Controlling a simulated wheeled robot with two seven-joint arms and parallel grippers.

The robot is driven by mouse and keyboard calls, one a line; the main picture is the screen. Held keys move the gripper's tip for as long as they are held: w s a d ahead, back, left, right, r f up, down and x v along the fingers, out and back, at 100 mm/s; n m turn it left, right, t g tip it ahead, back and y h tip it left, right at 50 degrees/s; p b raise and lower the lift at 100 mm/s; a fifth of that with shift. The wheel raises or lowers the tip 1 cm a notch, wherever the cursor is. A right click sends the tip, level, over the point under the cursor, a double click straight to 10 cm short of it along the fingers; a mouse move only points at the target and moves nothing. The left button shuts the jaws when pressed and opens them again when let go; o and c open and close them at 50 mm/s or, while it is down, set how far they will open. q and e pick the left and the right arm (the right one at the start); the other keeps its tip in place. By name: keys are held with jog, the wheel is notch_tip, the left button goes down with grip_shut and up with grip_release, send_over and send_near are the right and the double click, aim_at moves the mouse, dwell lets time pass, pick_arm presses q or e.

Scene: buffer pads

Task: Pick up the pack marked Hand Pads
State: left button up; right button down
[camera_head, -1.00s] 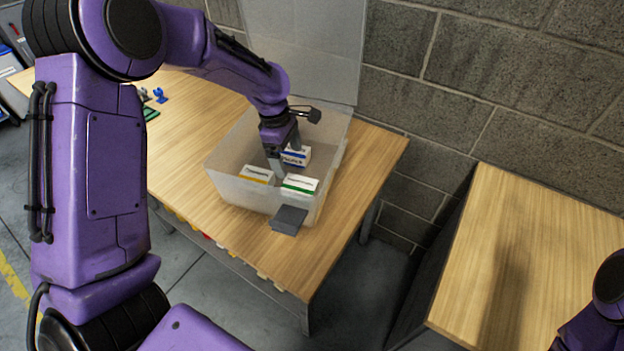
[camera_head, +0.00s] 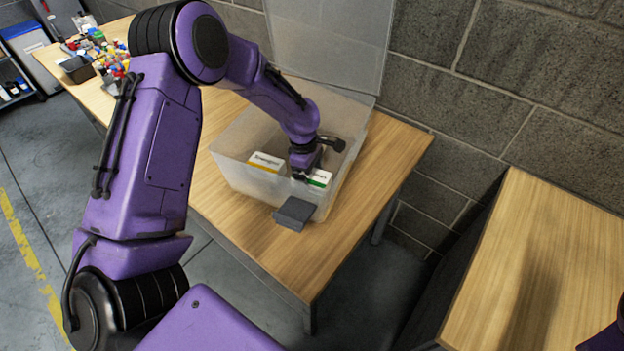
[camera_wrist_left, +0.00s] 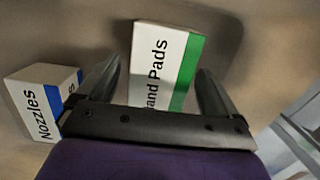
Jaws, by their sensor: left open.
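The Hand Pads pack is a white box with a green stripe. It shows in the left wrist view (camera_wrist_left: 165,62) between my left gripper's two fingers, its lettering partly covered by the gripper body. In the head view the pack (camera_head: 320,178) stands in the translucent bin (camera_head: 240,178), partly hidden by my left gripper (camera_head: 303,176). The left gripper is open, with its fingers (camera_wrist_left: 157,88) on either side of the pack and a gap visible on each side. My right gripper is out of view.
A white box with a yellow stripe (camera_head: 265,161) stands in the bin to the left. A blue-striped Nozzles box (camera_wrist_left: 40,100) stands just outside one finger. The bin's raised lid (camera_head: 330,45) is behind.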

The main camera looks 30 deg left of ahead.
pick_arm(q)
jog(key=shift+w+f, duration=0.1)
jog(key=shift+f, duration=0.45)
jog(key=shift+d, duration=0.1)
jog(key=c, duration=1.1)
jog(key=shift+r, duration=0.1)
jog(key=shift+c, duration=0.2)
jog(key=shift+r, duration=0.1)
